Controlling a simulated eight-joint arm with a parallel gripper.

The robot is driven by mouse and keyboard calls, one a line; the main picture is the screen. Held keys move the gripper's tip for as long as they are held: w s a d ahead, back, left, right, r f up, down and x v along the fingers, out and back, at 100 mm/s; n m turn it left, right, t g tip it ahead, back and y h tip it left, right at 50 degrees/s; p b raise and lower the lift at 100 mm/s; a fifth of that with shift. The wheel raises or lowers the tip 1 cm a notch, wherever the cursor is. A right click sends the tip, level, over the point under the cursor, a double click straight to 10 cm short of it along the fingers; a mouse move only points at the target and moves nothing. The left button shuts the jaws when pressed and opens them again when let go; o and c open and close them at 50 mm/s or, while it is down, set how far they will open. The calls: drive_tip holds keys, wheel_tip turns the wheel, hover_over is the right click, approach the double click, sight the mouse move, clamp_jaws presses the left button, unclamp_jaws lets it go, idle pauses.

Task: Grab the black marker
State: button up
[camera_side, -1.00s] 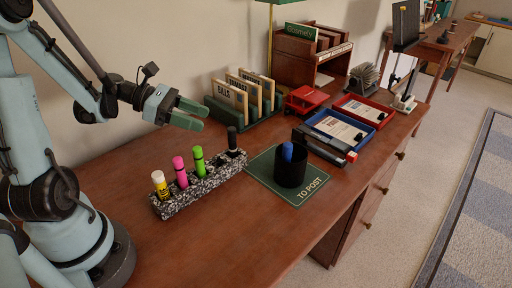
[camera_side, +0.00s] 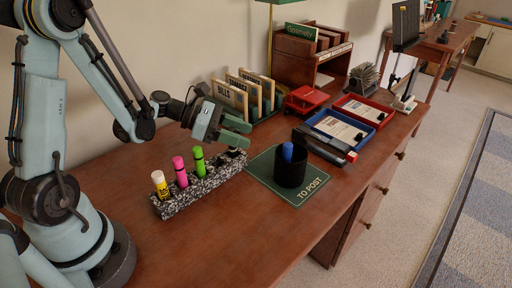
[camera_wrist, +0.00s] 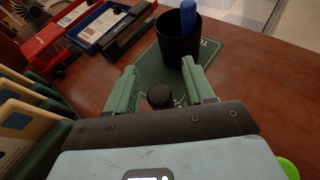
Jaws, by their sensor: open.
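The black marker (camera_wrist: 160,96) shows in the wrist view as a dark round cap between my two green fingers, seen from above. In the side view my gripper (camera_side: 243,135) covers the marker, which stood at the right end of the speckled holder (camera_side: 207,182). My gripper is open, with one finger on each side of the cap in the wrist view (camera_wrist: 159,75). I cannot tell whether either finger touches it. Yellow (camera_side: 159,184), pink (camera_side: 180,172) and green (camera_side: 199,161) markers stand upright in the same holder.
A black cup (camera_side: 291,168) with a blue marker (camera_side: 288,151) stands on a green mat (camera_side: 311,189) right of the holder. A file rack (camera_side: 226,96) stands close behind my gripper. Blue (camera_side: 352,118) and red trays (camera_side: 381,109) lie further right. The front desktop is clear.

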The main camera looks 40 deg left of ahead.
clamp_jaws()
drive_tip(key=shift+r, duration=0.1)
idle(0.7)
